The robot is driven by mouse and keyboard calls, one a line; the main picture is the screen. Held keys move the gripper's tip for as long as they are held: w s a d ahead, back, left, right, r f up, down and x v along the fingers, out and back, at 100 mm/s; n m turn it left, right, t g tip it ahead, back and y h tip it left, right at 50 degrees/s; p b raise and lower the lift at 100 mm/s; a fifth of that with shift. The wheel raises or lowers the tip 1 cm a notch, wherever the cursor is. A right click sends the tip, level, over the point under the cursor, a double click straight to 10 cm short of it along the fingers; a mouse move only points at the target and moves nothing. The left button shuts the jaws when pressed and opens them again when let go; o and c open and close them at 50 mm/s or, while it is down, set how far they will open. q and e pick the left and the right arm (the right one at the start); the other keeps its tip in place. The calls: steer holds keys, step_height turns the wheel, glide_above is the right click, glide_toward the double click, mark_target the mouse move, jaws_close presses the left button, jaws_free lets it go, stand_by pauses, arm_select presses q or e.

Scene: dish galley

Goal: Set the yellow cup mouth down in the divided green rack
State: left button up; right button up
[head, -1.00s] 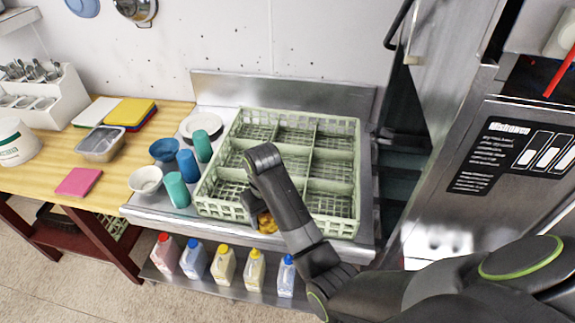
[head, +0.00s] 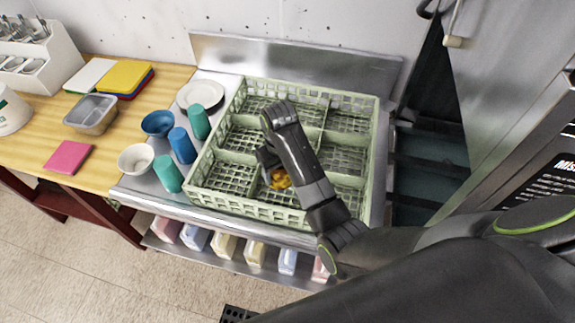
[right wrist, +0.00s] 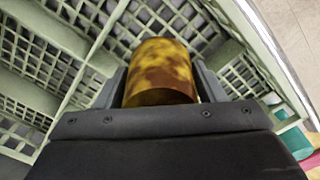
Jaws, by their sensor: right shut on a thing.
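The yellow cup (head: 281,179) is mottled with brown and is mostly hidden by my right arm in the head view. In the right wrist view the cup (right wrist: 162,72) sits between the two fingers of my right gripper (right wrist: 160,88), which is shut on it. The gripper (head: 268,160) is over the near middle compartment of the divided green rack (head: 228,205). I cannot tell whether the cup touches the rack's floor, or which way its mouth points. The rack's compartments look empty apart from the cup. My left gripper is not in view.
Left of the rack stand teal cups (head: 167,174), a blue cup (head: 182,146), a blue bowl (head: 158,123), a white bowl (head: 137,158) and white plates (head: 200,94). A steel machine (head: 520,130) stands at the right. Bottles (head: 225,245) line the shelf below.

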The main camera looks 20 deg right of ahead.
steer(key=shift+s+a+f+p, duration=0.2)
steer(key=shift+s+f, duration=0.1)
steer(key=shift+f, duration=0.35)
steer(key=shift+s+a+f+p, duration=0.2)
steer(key=shift+s+f, duration=0.1)
steer(key=shift+f, duration=0.3)
steer(key=f, duration=0.4)
steer(key=shift+w+d+f+p, duration=0.1)
steer(key=shift+w+d+p, duration=0.15)
steer(key=shift+w+p, duration=0.1)
steer(key=shift+s+a+f, duration=0.1)
steer(key=shift+f, duration=0.2)
steer(key=o, duration=0.9)
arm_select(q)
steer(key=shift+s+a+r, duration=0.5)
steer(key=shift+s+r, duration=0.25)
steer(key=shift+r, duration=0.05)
arm_select(e)
steer(key=shift+o, duration=0.4)
steer(key=shift+r, duration=0.1)
